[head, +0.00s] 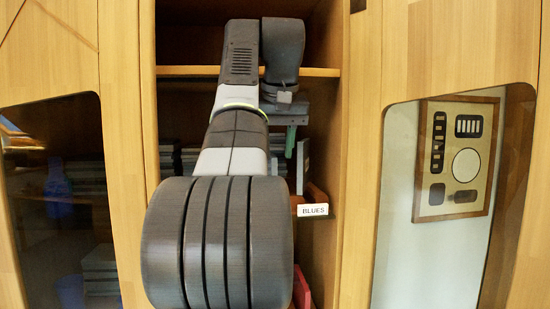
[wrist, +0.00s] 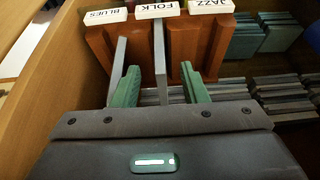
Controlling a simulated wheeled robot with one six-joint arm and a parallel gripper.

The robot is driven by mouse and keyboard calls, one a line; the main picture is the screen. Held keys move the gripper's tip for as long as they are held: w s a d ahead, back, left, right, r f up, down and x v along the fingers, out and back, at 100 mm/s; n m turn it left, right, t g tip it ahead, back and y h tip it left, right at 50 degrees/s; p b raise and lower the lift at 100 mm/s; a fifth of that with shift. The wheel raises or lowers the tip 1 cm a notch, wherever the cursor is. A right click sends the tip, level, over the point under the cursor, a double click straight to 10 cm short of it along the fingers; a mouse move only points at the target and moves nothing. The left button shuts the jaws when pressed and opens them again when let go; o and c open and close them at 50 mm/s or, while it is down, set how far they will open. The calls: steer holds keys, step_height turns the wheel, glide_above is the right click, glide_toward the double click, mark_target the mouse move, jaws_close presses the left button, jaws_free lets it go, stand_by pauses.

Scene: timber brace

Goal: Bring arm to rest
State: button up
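My arm (head: 238,160) reaches forward into the open middle bay of a wooden cabinet. My gripper (wrist: 158,82) has two green fingers set well apart, so it is open. A thin grey upright slab (wrist: 160,65) stands between the fingers, with a gap on each side. Another grey slab (wrist: 118,65) stands just left of the left finger. In the head view the gripper (head: 290,142) is seen side-on below the upper shelf, partly hidden by the wrist.
Brown dividers labelled BLUES (wrist: 106,16), FOLK (wrist: 158,10) and JAZZ (wrist: 211,6) stand just beyond the fingers. Stacked green cases (wrist: 250,38) lie right. The upper shelf (head: 320,72) and cabinet side wall (head: 350,150) are close to the arm. Glazed doors flank the bay.

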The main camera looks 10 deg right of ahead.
steer(key=shift+s+r, duration=0.15)
steer(key=shift+r, duration=0.15)
steer(key=b+x, duration=0.1)
steer(key=x, duration=0.6)
steer(key=shift+f+b, duration=0.1)
steer(key=shift+b, duration=0.2)
steer(key=shift+r+p, duration=1.2)
steer(key=shift+r, duration=0.65)
steer(key=shift+f, duration=0.1)
